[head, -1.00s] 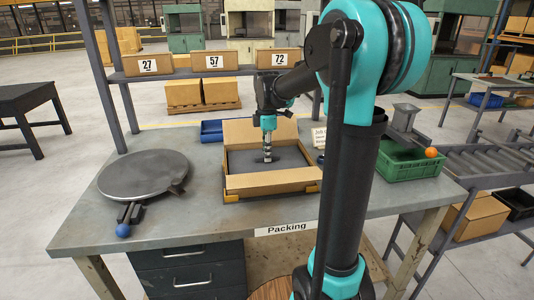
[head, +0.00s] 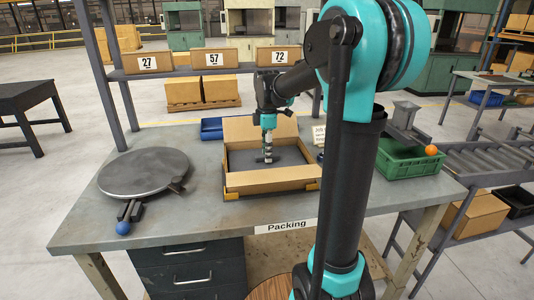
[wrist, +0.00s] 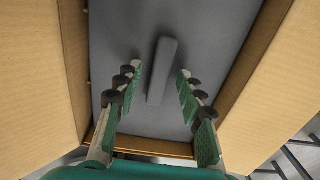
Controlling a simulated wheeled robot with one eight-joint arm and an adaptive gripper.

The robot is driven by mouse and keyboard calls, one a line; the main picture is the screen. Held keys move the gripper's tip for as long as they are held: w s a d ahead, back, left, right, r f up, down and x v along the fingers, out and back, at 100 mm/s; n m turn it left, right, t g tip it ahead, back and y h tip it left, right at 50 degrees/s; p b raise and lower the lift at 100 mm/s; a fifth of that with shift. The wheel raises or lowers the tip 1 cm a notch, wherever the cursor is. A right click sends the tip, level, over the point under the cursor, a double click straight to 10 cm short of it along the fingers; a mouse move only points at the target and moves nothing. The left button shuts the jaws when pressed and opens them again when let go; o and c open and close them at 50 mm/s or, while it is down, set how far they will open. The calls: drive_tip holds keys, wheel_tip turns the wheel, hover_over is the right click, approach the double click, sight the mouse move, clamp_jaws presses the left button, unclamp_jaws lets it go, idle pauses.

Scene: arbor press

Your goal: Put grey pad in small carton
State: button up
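The small carton (head: 285,179) stands open on the packing table, its flaps spread. The flat grey pad (head: 290,157) lies inside it and covers most of its floor. In the wrist view the pad (wrist: 205,45) has a raised grey bar (wrist: 162,70) on top, like a grip. My gripper (head: 267,158) is over the middle of the carton, pointing down. In the wrist view my gripper (wrist: 158,88) is open, with a finger on each side of the bar and visible gaps between. The pad's edge under the front wall is hidden in the head view.
A round grey turntable (head: 144,174) with a blue-ended lever stands on the left of the table (head: 205,200). A blue bin (head: 211,128) sits behind the carton, and a green crate (head: 408,160) is at the right. A shelf with numbered boxes stands behind.

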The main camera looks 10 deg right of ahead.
wheel_tip(320, 180, up, 12)
drive_tip(key=shift+r, duration=0.25)
